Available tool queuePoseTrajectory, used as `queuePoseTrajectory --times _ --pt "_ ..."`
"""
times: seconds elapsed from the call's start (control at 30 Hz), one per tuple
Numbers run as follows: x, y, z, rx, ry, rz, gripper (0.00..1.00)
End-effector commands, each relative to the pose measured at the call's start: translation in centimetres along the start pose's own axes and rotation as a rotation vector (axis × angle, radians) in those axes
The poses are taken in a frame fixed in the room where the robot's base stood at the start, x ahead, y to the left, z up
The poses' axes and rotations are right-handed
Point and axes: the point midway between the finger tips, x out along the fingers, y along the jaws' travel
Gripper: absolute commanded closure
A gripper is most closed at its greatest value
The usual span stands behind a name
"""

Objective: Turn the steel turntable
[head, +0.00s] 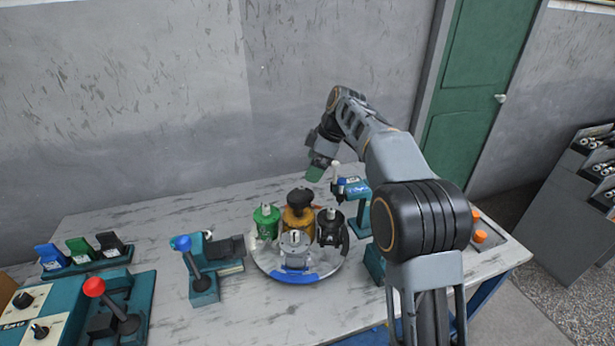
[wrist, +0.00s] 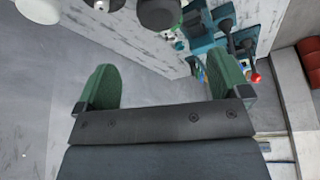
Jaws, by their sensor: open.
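The steel turntable (head: 262,262) is a round plate on the middle of the workbench, with a blue patch on its front rim. It carries a green motor part (head: 266,222), a brass-coloured part with a dark knob (head: 299,222), a black part (head: 330,228) and a silver part (head: 294,248). My gripper (head: 318,172) has green fingers and hangs above and behind the turntable, apart from it. In the wrist view my gripper (wrist: 162,88) is open, with nothing between its fingers.
The bench (head: 150,215) is pale and worn. A blue-knobbed lever (head: 183,245) stands left of the turntable, and a red-knobbed lever (head: 95,288) is farther left. Orange buttons (head: 480,236) sit at the right end.

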Motion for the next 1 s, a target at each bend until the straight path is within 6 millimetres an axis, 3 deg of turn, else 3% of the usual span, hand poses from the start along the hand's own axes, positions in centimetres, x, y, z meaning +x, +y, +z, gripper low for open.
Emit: queuePoseTrajectory --times 0.2,0.7,1.0 --pt "-1.6 0.0 0.0 0.000 0.000 0.001 0.05" --pt "-2.1 0.1 0.1 0.004 0.000 0.001 0.05" --pt "-3.2 1.0 1.1 0.029 -0.023 -0.008 0.05"
